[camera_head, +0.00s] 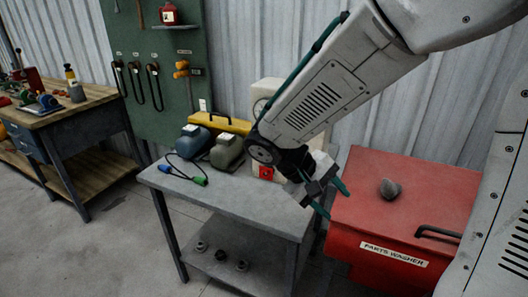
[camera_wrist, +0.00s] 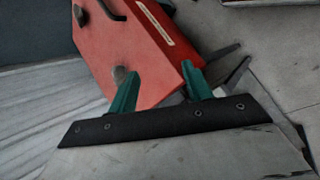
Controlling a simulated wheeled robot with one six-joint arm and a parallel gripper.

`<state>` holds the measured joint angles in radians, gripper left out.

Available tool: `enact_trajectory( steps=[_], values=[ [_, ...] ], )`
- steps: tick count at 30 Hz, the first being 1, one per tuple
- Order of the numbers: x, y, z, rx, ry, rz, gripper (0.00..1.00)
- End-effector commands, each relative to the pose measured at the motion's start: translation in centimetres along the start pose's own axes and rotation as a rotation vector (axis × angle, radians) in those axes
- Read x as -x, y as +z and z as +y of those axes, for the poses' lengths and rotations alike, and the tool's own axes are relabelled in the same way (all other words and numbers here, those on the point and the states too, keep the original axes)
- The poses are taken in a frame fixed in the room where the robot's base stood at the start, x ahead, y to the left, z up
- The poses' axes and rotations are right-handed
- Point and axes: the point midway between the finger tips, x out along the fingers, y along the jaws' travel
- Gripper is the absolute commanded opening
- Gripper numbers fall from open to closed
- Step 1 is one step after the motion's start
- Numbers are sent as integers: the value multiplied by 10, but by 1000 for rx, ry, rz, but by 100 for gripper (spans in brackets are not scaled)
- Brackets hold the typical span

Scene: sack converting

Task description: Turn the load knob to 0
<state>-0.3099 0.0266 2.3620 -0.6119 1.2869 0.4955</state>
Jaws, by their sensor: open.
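No load knob can be clearly made out. A cream machine (camera_head: 268,92) stands at the back of the grey table, largely hidden behind my arm. A small red square part with a dark centre (camera_head: 266,173) shows low on it; I cannot tell whether this is the knob, and no setting is readable. My gripper (camera_head: 336,205) is open and empty, above the table's right end beside the red parts washer. In the wrist view, my gripper's two teal fingers (camera_wrist: 158,70) are spread apart, with the parts washer below them and no knob in sight.
The grey table (camera_head: 235,205) holds blue and olive units and a cable. A wooden workbench (camera_head: 75,108) stands left.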

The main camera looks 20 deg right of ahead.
Motion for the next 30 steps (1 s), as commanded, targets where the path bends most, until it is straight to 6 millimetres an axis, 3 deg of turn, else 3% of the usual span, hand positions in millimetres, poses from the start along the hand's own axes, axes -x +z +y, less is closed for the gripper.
enact_trajectory(
  steps=[5, 10, 15, 18, 23, 30],
  values=[
    [-4, -71, -7, -116, 291, 91, 50],
    [3, -150, -26, -297, 521, 349, 50],
    [25, -227, -58, -539, 584, 755, 50],
    [45, -259, -65, -702, 521, 985, 50],
    [80, -281, -61, -935, 359, 1239, 50],
    [83, -284, -57, -1084, 251, 1309, 50]
  ],
)
